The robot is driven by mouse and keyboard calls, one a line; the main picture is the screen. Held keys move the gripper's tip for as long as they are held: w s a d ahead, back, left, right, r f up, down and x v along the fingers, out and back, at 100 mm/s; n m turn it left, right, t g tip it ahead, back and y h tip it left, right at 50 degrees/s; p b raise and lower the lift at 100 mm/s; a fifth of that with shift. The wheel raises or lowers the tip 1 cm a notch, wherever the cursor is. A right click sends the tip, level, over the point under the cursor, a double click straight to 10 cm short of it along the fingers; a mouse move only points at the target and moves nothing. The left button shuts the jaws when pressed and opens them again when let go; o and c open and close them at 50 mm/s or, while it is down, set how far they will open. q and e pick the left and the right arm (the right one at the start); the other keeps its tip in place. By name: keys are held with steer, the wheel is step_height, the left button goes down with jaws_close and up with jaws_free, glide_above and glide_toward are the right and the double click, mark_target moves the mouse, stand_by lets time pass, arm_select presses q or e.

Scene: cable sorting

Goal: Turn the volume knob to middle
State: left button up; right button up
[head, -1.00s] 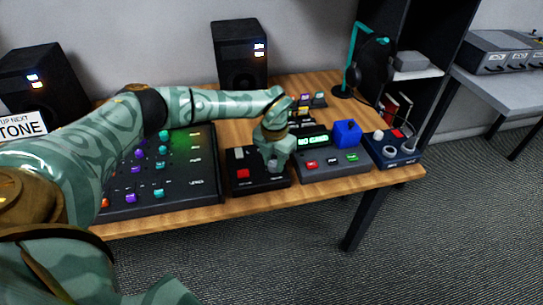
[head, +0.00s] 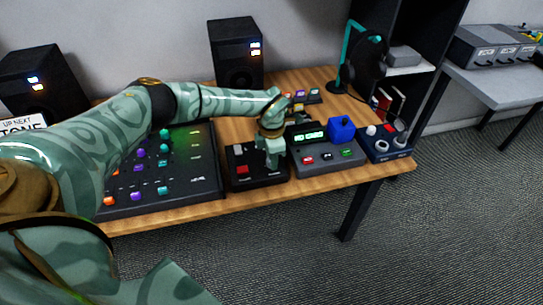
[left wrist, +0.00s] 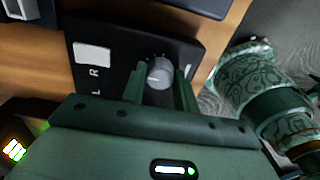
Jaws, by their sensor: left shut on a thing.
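The volume knob (left wrist: 160,72) is a grey round knob with a pale pointer mark, on a black box (left wrist: 88,76). The same black box shows in the head view (head: 240,182), near the front edge of the table. My left gripper (head: 272,160) is over the right part of this box, pointing down. In the left wrist view its two green fingers stand on either side of the knob, shut on it. In the head view the gripper hides the knob. My right gripper is in neither view now.
A large black mixer (head: 205,178) lies left of the box. A grey console (head: 312,170) with a blue cube (head: 341,129) is close on its right, then a dark blue unit (head: 379,150). Speakers (head: 236,56) and a headset stand (head: 346,58) are behind.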

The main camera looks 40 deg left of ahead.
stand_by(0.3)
arm_select(q)
steer(key=o, duration=1)
steer(key=shift+c, duration=0.2)
step_height(320, 180, up, 16)
steer(key=p, duration=0.5)
steer(key=shift+r, duration=0.15)
